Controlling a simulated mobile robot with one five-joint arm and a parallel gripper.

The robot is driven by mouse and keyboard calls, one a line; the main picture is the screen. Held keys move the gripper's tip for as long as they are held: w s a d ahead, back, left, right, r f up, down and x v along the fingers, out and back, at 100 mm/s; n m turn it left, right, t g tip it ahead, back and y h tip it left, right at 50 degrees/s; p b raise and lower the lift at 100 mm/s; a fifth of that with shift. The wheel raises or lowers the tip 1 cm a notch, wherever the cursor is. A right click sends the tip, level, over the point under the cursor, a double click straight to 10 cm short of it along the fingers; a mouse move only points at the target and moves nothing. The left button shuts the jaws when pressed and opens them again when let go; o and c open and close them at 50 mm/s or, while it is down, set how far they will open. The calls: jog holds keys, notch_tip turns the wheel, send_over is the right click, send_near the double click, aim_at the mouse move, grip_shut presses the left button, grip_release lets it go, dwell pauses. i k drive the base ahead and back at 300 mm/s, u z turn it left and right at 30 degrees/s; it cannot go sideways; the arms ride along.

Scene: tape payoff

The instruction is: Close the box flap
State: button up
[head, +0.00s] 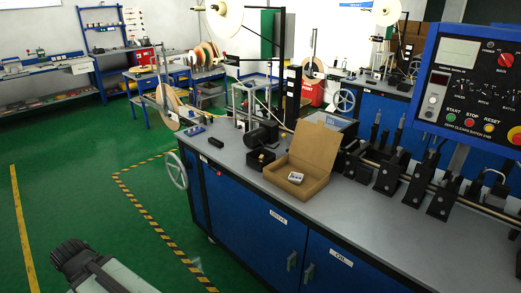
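An open cardboard box (290,186) sits on the grey bench top, near its front edge. Its brown flap (315,147) stands up at the back, leaning slightly away from the open front. A small white item with dark spots (295,177) lies inside the box. A part of my own body with a ridged black end shows at the lower left, well apart from the box. No gripper fingers can be made out in the head view.
A black motor-like unit (264,137) and a small dark open box (261,159) stand close left of the cardboard box. A row of black clamps on a rail (390,172) runs to the right. A control panel (470,85) overhangs at upper right. Green floor (90,190) is clear at left.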

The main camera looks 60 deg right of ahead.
aim_at(318, 145)
jog(key=z, duration=2.55)
jog(key=k, duration=0.95)
jog(key=u, duration=0.05)
jog(key=i, duration=0.9)
